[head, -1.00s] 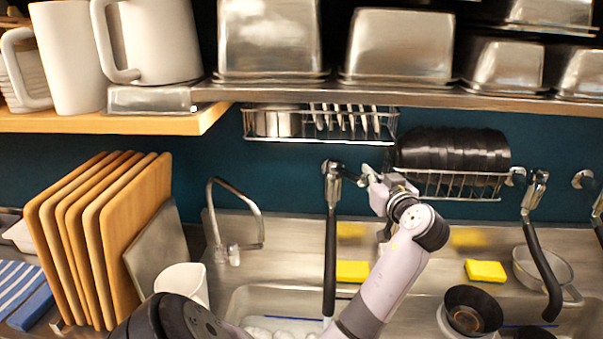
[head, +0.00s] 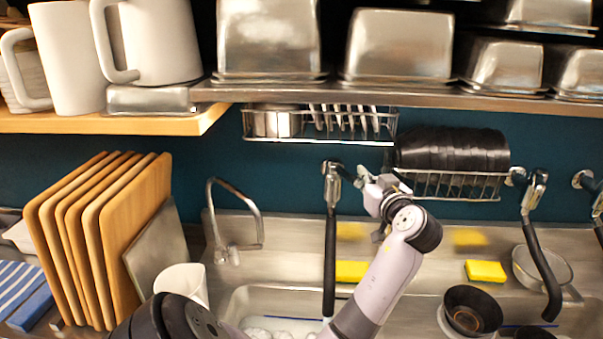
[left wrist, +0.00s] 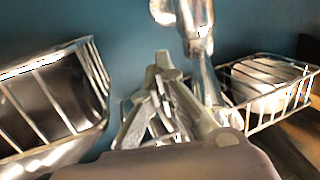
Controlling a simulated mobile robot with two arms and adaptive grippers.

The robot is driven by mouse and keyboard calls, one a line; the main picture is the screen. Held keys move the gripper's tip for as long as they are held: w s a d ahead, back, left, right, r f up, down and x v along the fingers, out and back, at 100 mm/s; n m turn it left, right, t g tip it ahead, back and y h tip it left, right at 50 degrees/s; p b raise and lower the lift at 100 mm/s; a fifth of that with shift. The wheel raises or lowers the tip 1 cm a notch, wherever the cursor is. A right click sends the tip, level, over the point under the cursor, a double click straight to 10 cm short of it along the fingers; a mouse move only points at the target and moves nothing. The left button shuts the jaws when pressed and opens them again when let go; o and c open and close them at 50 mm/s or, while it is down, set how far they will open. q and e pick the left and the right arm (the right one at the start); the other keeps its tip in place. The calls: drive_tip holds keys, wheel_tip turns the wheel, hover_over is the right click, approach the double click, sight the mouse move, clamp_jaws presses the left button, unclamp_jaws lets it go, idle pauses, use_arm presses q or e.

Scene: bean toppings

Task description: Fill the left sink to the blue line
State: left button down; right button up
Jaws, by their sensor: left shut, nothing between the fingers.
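The left sink (head: 240,300) is at the bottom centre of the head view, partly hidden by my arm. A short stretch of the blue line (head: 290,318) shows on its inner wall. Pale round items lie inside; I cannot tell the water level. The left faucet (head: 331,240), a metal fitting with a long black spout, hangs over the sink. My left gripper (head: 364,175) is just right of the faucet's metal top in the head view. In the left wrist view the gripper (left wrist: 160,62) is shut and empty, close to the faucet's metal body (left wrist: 199,60); contact is unclear. My right gripper is not in view.
A wire rack with black bowls (head: 452,150) is right of the gripper, and another rack (head: 320,138) is above left. Yellow sponges (head: 486,271) lie on the counter. A second faucet (head: 540,250) hangs at right. Cutting boards (head: 100,240) stand at left.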

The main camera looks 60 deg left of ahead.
use_arm(q)
drive_tip(key=s+a, duration=0.3)
drive_tip(key=s, duration=0.3)
drive_tip(key=shift+s, duration=0.35)
drive_tip(key=v, duration=0.6)
drive_tip(key=shift+d, duration=0.2)
idle(0.4)
idle(0.5)
